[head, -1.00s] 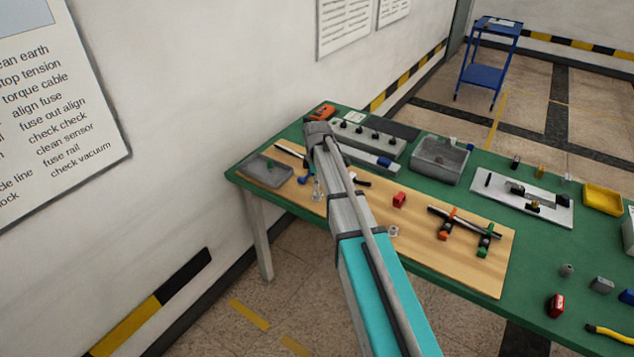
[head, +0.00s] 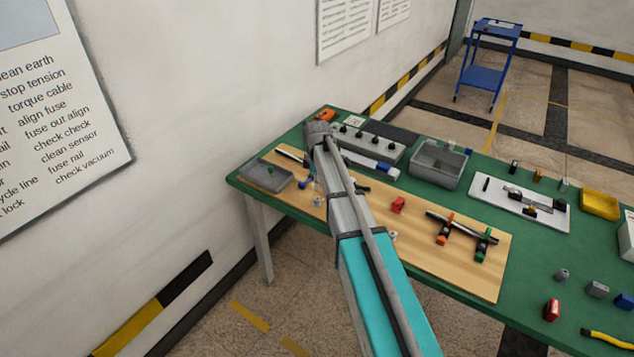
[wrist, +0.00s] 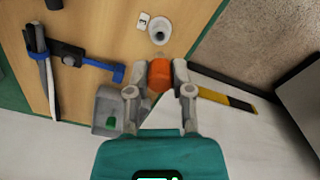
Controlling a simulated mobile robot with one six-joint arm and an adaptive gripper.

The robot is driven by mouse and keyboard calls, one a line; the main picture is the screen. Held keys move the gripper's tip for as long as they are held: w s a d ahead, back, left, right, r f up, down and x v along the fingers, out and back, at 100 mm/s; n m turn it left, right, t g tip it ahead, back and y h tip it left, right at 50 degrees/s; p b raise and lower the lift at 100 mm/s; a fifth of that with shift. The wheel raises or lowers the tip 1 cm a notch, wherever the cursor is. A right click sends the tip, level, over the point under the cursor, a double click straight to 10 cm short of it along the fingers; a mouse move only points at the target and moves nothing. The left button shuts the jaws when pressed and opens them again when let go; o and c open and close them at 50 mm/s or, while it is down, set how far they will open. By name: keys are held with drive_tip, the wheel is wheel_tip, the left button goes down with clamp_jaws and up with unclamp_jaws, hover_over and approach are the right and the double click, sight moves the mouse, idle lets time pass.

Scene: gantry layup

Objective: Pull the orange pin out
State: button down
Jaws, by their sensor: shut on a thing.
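In the wrist view my gripper (wrist: 160,68) is shut on the orange pin (wrist: 160,77). Only the pin's orange block shows between the fingertips; any shank below it is hidden. A pale round fitting with a dark centre (wrist: 158,33) stands on the wooden board (wrist: 100,20), just beyond the pin in the picture. The pin looks apart from this fitting, but its height above the board cannot be told. In the head view my own arm hides the gripper and the pin.
A blue-handled clamp-like tool (wrist: 95,65) lies nearby. A red block (head: 398,205) and orange- and green-handled tools (head: 444,236) lie to the right.

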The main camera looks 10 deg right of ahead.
drive_tip(key=shift+r+p, duration=0.4)
drive_tip(key=shift+r, duration=0.2)
drive_tip(key=shift+w, duration=0.15)
